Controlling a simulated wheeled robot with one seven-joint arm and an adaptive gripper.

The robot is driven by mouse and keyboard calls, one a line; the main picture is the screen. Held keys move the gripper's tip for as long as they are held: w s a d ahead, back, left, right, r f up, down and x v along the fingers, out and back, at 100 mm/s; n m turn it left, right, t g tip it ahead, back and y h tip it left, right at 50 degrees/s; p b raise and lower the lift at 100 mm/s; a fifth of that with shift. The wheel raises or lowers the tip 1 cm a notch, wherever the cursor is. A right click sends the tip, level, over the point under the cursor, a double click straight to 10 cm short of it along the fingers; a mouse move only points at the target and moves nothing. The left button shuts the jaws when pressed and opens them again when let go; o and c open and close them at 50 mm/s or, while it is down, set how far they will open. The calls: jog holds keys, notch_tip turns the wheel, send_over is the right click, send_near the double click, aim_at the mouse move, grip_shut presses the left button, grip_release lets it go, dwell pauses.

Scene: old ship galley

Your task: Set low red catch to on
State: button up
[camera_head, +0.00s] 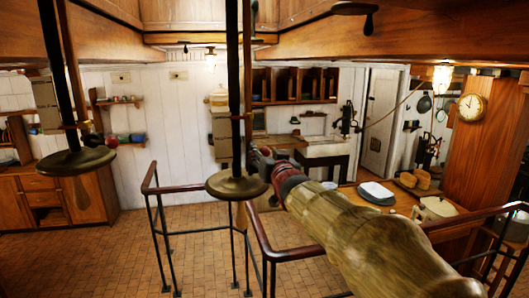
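My arm reaches in from the lower right toward the middle of the head view. My gripper (262,160) is at its far end, small and dark, close to a hanging black pole. I cannot make out whether its fingers are open or shut, and I see nothing held in it. I cannot pick out a low red catch for certain. The red band just behind the gripper appears to be part of my own wrist. My arm hides part of the counter and railing behind it.
Black poles with round discs (236,185) (76,161) hang in front. A metal railing with a wooden handrail (187,188) stands around the middle. A wooden counter at right bears plates (376,191), bread (415,180) and a pot (434,209). Tiled floor (110,260) is clear at left.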

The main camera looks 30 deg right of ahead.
jog(key=shift+c, duration=0.5)
grip_shut()
dwell(0.3)
